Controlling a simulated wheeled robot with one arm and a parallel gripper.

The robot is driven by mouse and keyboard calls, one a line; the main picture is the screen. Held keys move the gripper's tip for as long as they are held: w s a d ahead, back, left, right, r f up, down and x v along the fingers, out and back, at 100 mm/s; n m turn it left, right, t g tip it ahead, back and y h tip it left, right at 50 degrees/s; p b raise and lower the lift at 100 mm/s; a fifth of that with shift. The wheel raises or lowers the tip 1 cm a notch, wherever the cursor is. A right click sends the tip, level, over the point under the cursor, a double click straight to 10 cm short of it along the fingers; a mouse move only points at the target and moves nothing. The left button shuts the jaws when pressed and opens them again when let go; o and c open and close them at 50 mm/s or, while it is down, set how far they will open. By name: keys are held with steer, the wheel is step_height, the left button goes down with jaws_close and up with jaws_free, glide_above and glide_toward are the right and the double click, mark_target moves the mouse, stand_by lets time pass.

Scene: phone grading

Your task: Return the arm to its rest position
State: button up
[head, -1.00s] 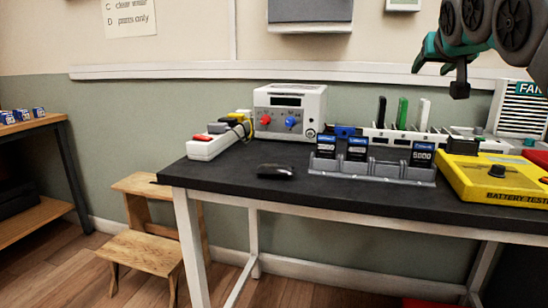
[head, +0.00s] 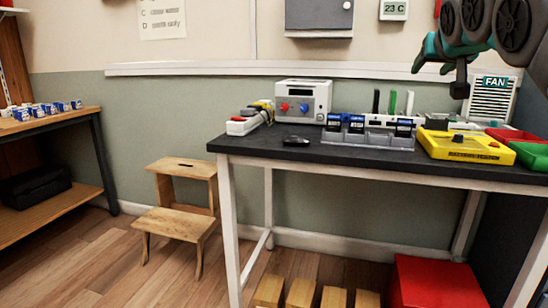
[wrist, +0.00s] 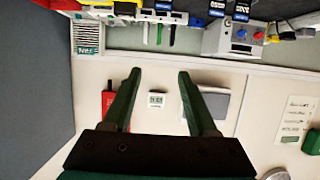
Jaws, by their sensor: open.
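My gripper (wrist: 155,95) is open and empty in the wrist view, its two green fingers apart with the wall behind them. In the head view my arm is folded at the upper right, above the workbench (head: 300,156) and apart from everything on it. The gripper end (head: 440,62) shows there near the wall rail.
A wooden step stool (head: 182,222) stands left, a red box (head: 437,283) underneath. Floor (head: 100,270) at left is clear.

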steer(key=s+a+f+n+g+y+b, duration=0.15)
steer(key=s+a+f, duration=0.25)
steer(key=f, duration=0.6)
steer(key=s+a+f+n+g+b, duration=0.1)
steer(key=s+a+f+g+b, duration=0.2)
steer(key=f, duration=0.7)
steer(key=s+a+f+n+g+y+b, duration=0.15)
steer(key=s+a+f, duration=0.3)
steer(key=f, duration=0.55)
steer(key=s+a+f+g+b, duration=0.25)
steer(key=s+f+g, duration=0.25)
steer(key=s+f, duration=0.9)
steer(key=s+a+f+g+b, duration=0.2)
steer(key=s+a+f+g, duration=0.15)
steer(key=s+f, duration=1.05)
step_height(320, 180, up, 13)
steer(key=p, duration=1.4)
steer(key=shift+d+m+g+y, duration=0.25)
steer(key=shift+m+g+y, duration=0.1)
steer(key=shift+m+y, duration=0.05)
